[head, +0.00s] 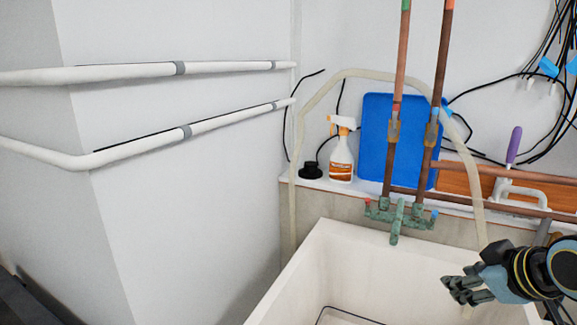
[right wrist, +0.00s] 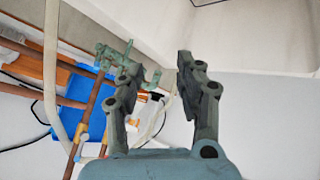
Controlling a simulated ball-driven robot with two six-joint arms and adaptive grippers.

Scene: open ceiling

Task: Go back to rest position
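My right gripper (head: 462,291) is at the lower right of the head view, over the right part of the white sink (head: 325,240). In the right wrist view the two fingers of this gripper (right wrist: 157,75) stand apart with nothing between them but background. It touches nothing that I can see. My left gripper is not in the head view.
Behind the sink are a green tap (head: 397,214), copper pipes (head: 443,70), a blue board (head: 376,130), a spray bottle (head: 341,150) and a beige hose (head: 335,77). A purple-handled tool (head: 514,146) stands at right. White pipes (head: 120,72) run along the left wall.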

